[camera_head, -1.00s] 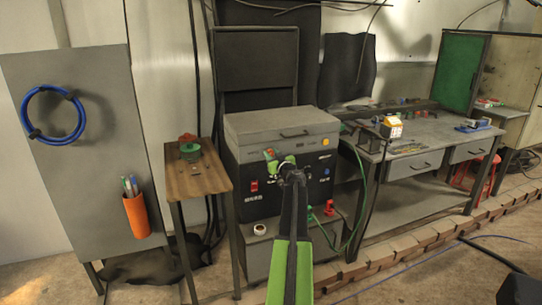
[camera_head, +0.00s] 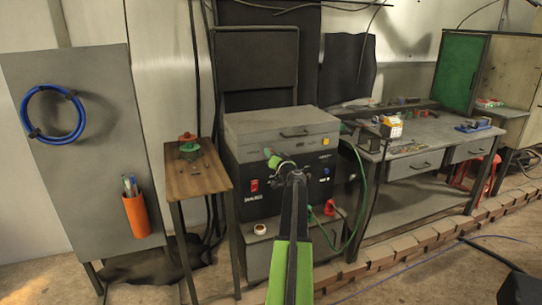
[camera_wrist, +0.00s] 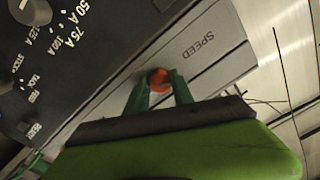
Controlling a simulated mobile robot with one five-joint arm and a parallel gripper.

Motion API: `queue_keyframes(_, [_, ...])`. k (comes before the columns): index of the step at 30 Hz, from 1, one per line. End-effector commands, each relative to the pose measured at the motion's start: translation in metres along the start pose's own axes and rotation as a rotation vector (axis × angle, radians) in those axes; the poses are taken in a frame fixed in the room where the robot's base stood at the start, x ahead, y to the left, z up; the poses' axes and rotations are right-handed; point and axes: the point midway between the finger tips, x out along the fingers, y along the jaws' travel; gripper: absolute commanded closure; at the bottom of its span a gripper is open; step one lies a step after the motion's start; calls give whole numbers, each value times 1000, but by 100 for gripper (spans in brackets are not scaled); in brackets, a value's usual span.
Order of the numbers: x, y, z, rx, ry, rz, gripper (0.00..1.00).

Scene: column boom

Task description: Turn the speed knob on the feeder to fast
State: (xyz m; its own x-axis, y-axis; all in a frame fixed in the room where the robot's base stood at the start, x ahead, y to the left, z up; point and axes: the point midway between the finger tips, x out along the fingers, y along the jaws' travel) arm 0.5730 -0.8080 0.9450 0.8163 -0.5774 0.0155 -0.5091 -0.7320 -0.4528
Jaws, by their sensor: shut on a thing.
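The speed knob is a small round orange-red knob (camera_wrist: 159,78) on a grey panel marked SPEED (camera_wrist: 198,46) in the wrist view. My gripper (camera_wrist: 161,82) has its two green fingers closed on either side of it. The fingers cover part of the knob, and I cannot read a pointer or a fast mark. In the head view my gripper (camera_head: 273,160) is in front of the grey lidded box (camera_head: 265,129), which seems to be the feeder; my gripper hides the knob there.
A black panel with a dial (camera_wrist: 30,10) and ampere marks lies close beside the knob in the wrist view. In the head view the black unit (camera_head: 255,203) has a red switch (camera_head: 254,185). A wooden-topped stand (camera_head: 187,181) is at left, a grey workbench (camera_head: 425,132) at right.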

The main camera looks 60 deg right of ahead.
Motion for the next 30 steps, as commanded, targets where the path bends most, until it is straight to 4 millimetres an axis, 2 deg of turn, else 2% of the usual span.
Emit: queue_keyframes(30, [2, -2, 1, 967, 24, 1, 100])
